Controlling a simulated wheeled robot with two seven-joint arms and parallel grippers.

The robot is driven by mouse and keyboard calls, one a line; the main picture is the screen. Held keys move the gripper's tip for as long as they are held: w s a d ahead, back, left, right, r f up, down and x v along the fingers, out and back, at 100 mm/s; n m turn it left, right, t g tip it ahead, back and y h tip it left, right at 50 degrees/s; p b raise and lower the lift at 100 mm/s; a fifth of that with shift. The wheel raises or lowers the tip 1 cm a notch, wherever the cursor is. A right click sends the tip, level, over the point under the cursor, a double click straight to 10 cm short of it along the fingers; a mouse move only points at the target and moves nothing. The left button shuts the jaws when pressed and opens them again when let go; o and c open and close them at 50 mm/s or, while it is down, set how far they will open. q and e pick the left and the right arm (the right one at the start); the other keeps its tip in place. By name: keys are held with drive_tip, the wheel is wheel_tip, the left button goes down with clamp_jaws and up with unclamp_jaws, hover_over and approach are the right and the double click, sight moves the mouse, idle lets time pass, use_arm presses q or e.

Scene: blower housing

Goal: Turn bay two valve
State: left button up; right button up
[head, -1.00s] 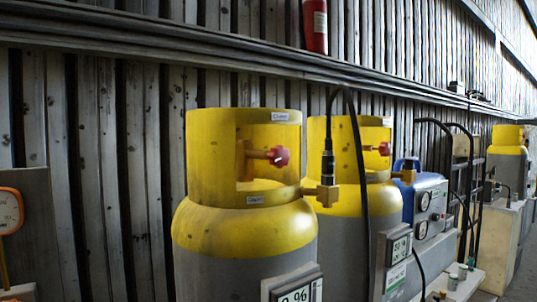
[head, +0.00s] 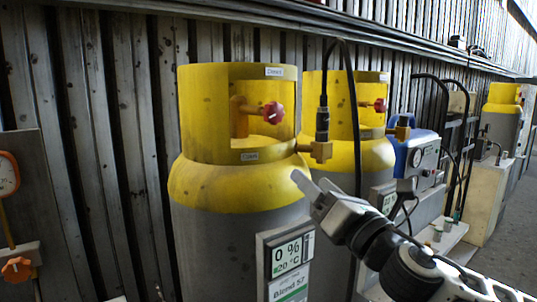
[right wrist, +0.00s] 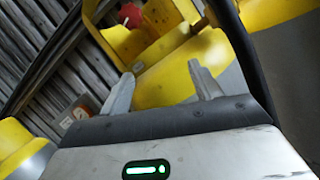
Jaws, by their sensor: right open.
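A large yellow-topped grey cylinder (head: 240,190) stands in front, with a red valve knob (head: 273,113) on a brass stem inside its yellow collar. A second such cylinder (head: 342,156) stands behind it to the right, with its own red knob (head: 379,105). I cannot tell which is bay two. My right gripper (head: 312,184) is open and empty, below and right of the front knob, beside the front cylinder's shoulder. In the right wrist view its two fingers (right wrist: 160,84) are apart, with a red knob (right wrist: 130,14) beyond them at the top. My left gripper is out of view.
A black hose (head: 355,130) hangs between the cylinders from a brass fitting (head: 320,151). A blue gauge unit (head: 418,150) stands right.

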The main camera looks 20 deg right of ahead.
wheel_tip(320, 180, up, 6)
drive_tip(key=n+y, duration=0.3)
drive_tip(key=n, duration=0.5)
drive_tip(key=p, duration=0.3)
approach(277, 116)
drive_tip(key=w+r, duration=0.2)
drive_tip(key=shift+y, duration=0.3)
drive_tip(key=p+x, duration=0.1)
drive_tip(key=x, duration=0.2)
drive_tip(key=p+x, duration=0.1)
drive_tip(key=x, duration=0.2)
drive_tip(key=f+p+x, duration=0.1)
drive_tip(key=x, duration=0.3)
drive_tip(key=shift+w+a, duration=0.25)
drive_tip(key=shift+a, duration=0.15)
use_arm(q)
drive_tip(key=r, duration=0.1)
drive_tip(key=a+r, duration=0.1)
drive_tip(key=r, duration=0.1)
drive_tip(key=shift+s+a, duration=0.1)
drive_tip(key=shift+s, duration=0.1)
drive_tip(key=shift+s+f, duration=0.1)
use_arm(e)
drive_tip(key=shift+f, duration=0.1)
drive_tip(key=c, duration=1)
